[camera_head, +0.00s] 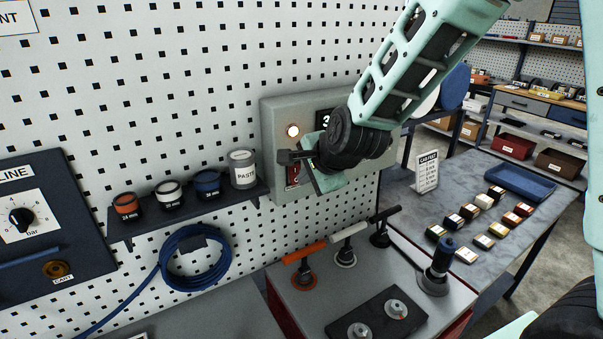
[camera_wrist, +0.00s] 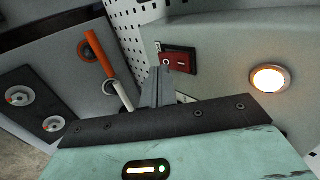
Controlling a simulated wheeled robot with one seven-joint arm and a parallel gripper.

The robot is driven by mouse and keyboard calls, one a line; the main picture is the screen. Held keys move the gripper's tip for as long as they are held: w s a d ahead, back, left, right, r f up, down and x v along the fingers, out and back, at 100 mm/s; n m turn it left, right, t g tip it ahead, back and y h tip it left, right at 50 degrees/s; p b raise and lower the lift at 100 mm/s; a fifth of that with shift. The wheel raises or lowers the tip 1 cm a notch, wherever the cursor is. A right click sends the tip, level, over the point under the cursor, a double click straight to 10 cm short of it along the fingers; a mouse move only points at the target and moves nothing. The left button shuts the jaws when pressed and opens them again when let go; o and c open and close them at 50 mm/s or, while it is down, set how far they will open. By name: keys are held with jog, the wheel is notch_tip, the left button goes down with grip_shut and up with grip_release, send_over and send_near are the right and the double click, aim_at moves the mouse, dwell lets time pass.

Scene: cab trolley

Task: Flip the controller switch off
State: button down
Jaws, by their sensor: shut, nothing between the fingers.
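The controller is a grey box (camera_head: 275,120) on the pegboard wall, with a lit round lamp (camera_head: 293,131) and a dark display (camera_head: 326,121) partly hidden by my arm. Its red rocker switch (camera_head: 292,174) shows just below my fingers. In the wrist view the switch (camera_wrist: 181,60) sits in a dark frame, marked with a circle and a bar. The lamp (camera_wrist: 269,79) glows to its right. My gripper (camera_head: 284,157) is shut and empty in front of the box. In the wrist view its fingertips (camera_wrist: 160,70) overlap the switch's lower left edge; I cannot tell whether they touch.
A shelf (camera_head: 190,212) with paste and several small pots is left of the box. Below stands a bench top (camera_head: 315,300) with orange, white and black T-handles. A blue hose coil (camera_head: 168,262) hangs lower left. A table with small boxes (camera_head: 440,180) is at right.

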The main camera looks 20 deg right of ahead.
jog(key=shift+w+a+f+p, duration=0.1)
jog(key=shift+w+f+p, duration=0.1)
jog(key=shift+w, duration=0.25)
jog(key=shift+w+a+f+p, duration=0.1)
jog(key=shift+w+f+p, duration=0.05)
jog(key=shift+w, duration=0.3)
jog(key=b, duration=0.3)
jog(key=shift+w+f+t, duration=0.15)
jog(key=shift+t, duration=0.15)
jog(key=shift+w+r+p, duration=0.15)
jog(key=shift+r+p, duration=0.15)
jog(key=shift+r, duration=0.65)
jog(key=shift+r, duration=0.1)
